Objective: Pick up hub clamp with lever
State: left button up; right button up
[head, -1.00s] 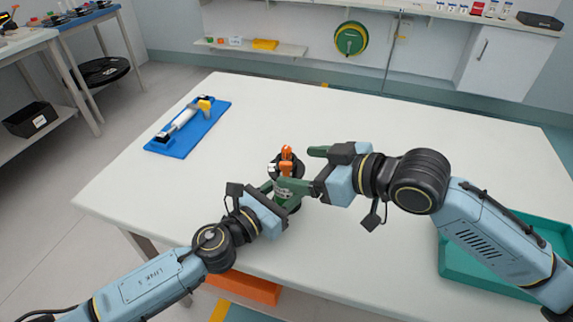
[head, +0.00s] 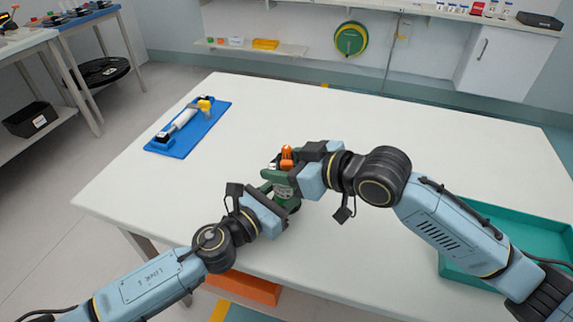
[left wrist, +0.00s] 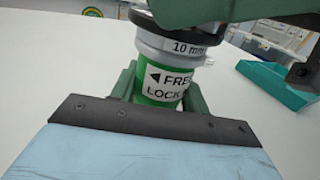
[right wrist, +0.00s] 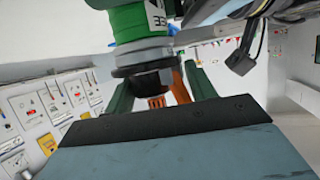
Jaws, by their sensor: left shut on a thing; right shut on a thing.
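My left gripper (head: 280,187) is shut on the lower body. My right gripper (head: 284,170) is shut on the upper part of the clamp, from the right. The right wrist view shows the black flange (right wrist: 143,70) and orange part (right wrist: 178,85) between its fingers. The grippers hide much of the clamp, and its exact contact with the table is hidden.
A blue tray (head: 160,147) holding a white roller-like tool with a yellow end lies at the table's left. A teal bin (head: 520,235) stands at the right, partly behind my right arm. An orange box (head: 245,288) is below the front edge. The table's middle and back are clear.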

jog(key=c, duration=0.6)
jog(key=shift+o, duration=0.2)
notch_tip(320, 180, up, 10)
jog(key=shift+r, duration=0.1)
pick_arm(q)
jog(key=o, duration=1.2)
